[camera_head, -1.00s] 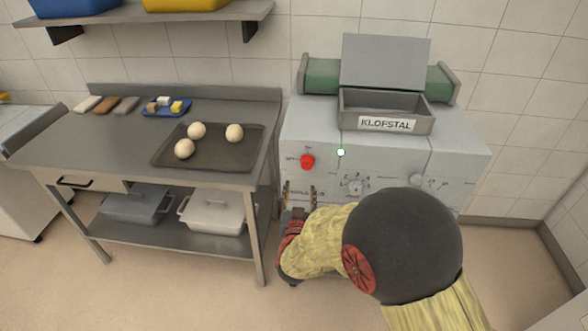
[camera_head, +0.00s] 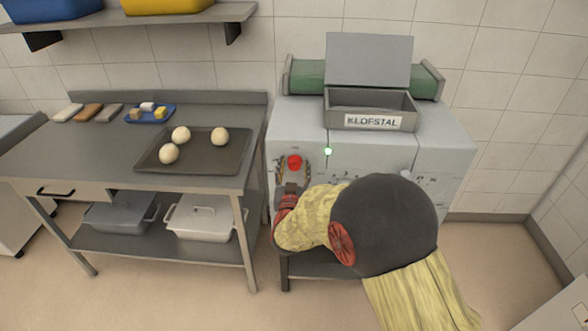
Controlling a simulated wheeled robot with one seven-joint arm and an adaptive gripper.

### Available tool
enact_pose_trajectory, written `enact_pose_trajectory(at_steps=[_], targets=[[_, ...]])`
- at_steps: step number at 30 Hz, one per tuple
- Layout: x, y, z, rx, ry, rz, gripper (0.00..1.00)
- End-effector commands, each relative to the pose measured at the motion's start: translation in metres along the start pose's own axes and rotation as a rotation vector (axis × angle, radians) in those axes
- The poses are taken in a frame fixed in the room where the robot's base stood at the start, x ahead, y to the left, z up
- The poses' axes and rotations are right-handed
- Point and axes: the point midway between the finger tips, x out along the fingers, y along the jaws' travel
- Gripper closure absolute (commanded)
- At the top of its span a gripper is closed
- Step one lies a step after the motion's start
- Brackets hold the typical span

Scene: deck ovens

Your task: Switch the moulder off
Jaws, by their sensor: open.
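The moulder (camera_head: 375,150) is a pale grey machine with a front panel, a hopper marked KLOFSTAL (camera_head: 372,122) and a green roller or belt (camera_head: 308,76) behind it. A red round button (camera_head: 295,161) sits at the left of its panel. A small lit whitish-green lamp (camera_head: 328,152) is to the button's right. My gripper (camera_head: 293,168) is open, its fingers on either side of the red button in the picture. I cannot tell whether it touches the button. My arm hides the lower middle of the panel, and a pale knob (camera_head: 406,174) shows at its right.
A steel table (camera_head: 70,150) stands close on the left. It bears a dark tray (camera_head: 205,165) with three dough balls and a blue plate (camera_head: 165,115) with small blocks. Lidded containers (camera_head: 200,220) sit on its lower shelf.

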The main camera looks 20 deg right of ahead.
Motion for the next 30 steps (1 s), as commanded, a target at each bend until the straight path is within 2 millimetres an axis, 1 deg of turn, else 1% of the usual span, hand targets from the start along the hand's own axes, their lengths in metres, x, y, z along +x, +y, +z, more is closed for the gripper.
enact_pose_trajectory(at_steps=[5, 27, 30], targets=[[-0.0001, -0.0001, -0.0004, 0.000, 0.000, 0.000, 0.52], [-0.0004, -0.0002, -0.0003, 0.000, 0.000, 0.000, 0.94], [-0.0004, -0.0002, -0.0003, -0.001, 0.000, 0.000, 0.94]])
